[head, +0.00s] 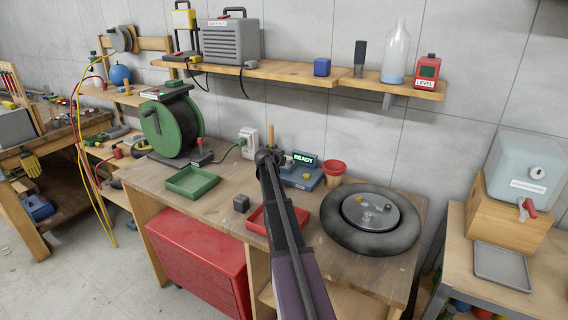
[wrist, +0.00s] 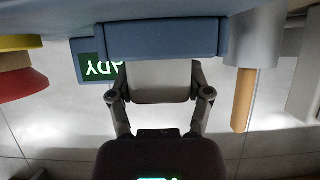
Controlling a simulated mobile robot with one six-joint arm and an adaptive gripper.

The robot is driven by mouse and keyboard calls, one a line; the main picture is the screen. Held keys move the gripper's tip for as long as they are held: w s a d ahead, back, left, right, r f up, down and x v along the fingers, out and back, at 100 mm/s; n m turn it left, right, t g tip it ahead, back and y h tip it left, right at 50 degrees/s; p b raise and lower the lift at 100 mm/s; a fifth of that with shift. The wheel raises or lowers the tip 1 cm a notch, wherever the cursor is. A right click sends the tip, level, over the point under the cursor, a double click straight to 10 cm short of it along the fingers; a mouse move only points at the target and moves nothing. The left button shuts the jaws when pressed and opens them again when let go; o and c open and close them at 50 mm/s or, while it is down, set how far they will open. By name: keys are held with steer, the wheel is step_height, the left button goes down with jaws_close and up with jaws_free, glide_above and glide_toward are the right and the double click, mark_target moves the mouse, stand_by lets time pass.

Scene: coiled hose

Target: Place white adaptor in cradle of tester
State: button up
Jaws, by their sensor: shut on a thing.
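The tester (head: 300,178) is a blue unit on the workbench with a lit READY display. In the wrist view the tester (wrist: 190,38) fills the upper part and its display appears upside down. My gripper (head: 270,158) is at the tester's left side in the head view, mostly hidden by my arm. In the wrist view my gripper (wrist: 158,95) has its two fingers on either side of a pale block, which looks like the white adaptor (wrist: 158,80). The block is right by a blue bar of the tester; whether it touches or rests in the cradle I cannot tell.
A wooden-handled tool (wrist: 243,98) stands close to my gripper. A red funnel-like cup (head: 334,170) is right of the tester. A shelf (head: 290,74) hangs above.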

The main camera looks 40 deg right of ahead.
steer(key=o, duration=1.2)
steer(key=shift+c, duration=0.2)
steer(key=shift+r+p, duration=0.2)
steer(key=shift+p, duration=0.1)
steer(key=p+v, duration=0.5)
steer(key=v, duration=0.7)
steer(key=shift+f, duration=0.15)
steer(key=shift+a, duration=0.1)
